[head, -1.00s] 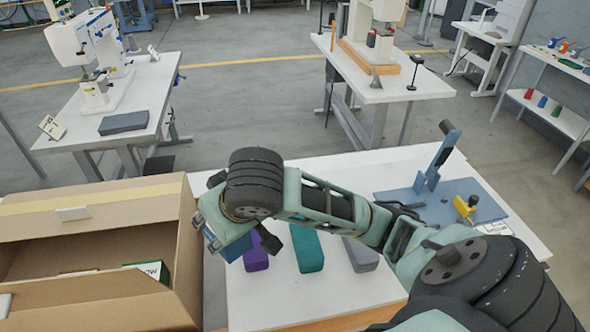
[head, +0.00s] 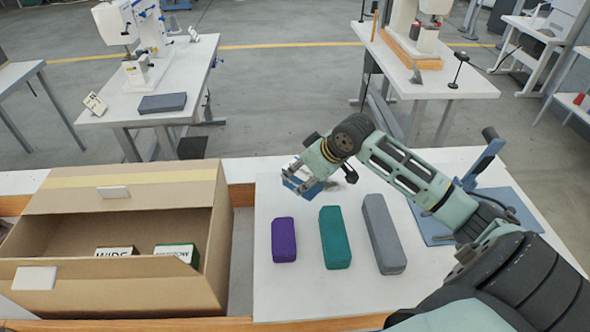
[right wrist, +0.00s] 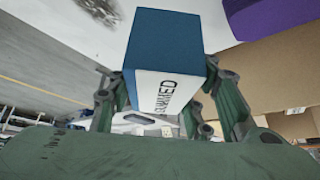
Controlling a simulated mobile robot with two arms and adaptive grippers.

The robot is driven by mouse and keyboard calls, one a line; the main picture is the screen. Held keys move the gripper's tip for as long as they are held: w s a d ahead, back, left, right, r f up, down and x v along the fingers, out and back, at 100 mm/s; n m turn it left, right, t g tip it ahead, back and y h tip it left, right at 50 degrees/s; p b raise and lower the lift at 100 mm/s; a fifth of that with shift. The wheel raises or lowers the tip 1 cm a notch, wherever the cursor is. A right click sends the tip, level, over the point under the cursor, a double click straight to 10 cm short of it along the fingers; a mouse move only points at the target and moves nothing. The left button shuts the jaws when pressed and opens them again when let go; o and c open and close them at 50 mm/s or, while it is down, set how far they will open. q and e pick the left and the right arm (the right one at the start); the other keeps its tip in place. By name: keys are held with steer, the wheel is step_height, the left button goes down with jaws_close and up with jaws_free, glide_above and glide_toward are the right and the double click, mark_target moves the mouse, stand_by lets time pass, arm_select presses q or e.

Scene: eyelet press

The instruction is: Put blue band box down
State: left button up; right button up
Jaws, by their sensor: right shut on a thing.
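My right gripper (head: 304,178) is shut on the blue band box (head: 300,184). In the right wrist view the box (right wrist: 172,45) is blue with a white printed label, held between the fingers. In the head view it is small and partly hidden by the gripper. It is behind the purple block, over the white worktop (head: 285,302). I cannot tell whether it touches the worktop. My left gripper is not in view.
Purple (head: 284,240), teal (head: 334,238) and grey (head: 383,235) blocks lie side by side on the worktop. An open cardboard carton (head: 130,293) with labelled boxes inside stands on the left. A blue press fixture (head: 430,222) is at the right. The worktop's front left is clear.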

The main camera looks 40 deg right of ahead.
steer(key=w+f, duration=0.1)
steer(key=w, duration=0.1)
steer(key=w+a+f, duration=0.1)
steer(key=w, duration=0.1)
steer(key=w+f+p, duration=0.1)
steer(key=w, duration=0.1)
steer(key=shift+w+a+f, duration=0.15)
steer(key=shift+a+f, duration=0.1)
steer(key=shift+f, duration=0.1)
steer(key=shift+w+a+f, duration=0.1)
steer(key=shift+w, duration=0.05)
steer(key=shift+f, duration=0.35)
step_height(320, 180, down, 3)
steer(key=shift+f+p, duration=0.1)
steer(key=shift+p, duration=0.5)
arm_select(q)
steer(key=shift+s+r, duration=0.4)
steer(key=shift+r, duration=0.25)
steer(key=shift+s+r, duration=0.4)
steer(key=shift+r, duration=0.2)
arm_select(e)
steer(key=shift+f, duration=0.1)
steer(key=shift+f, duration=0.1)
steer(key=o, duration=1.3)
steer(key=shift+c, duration=0.2)
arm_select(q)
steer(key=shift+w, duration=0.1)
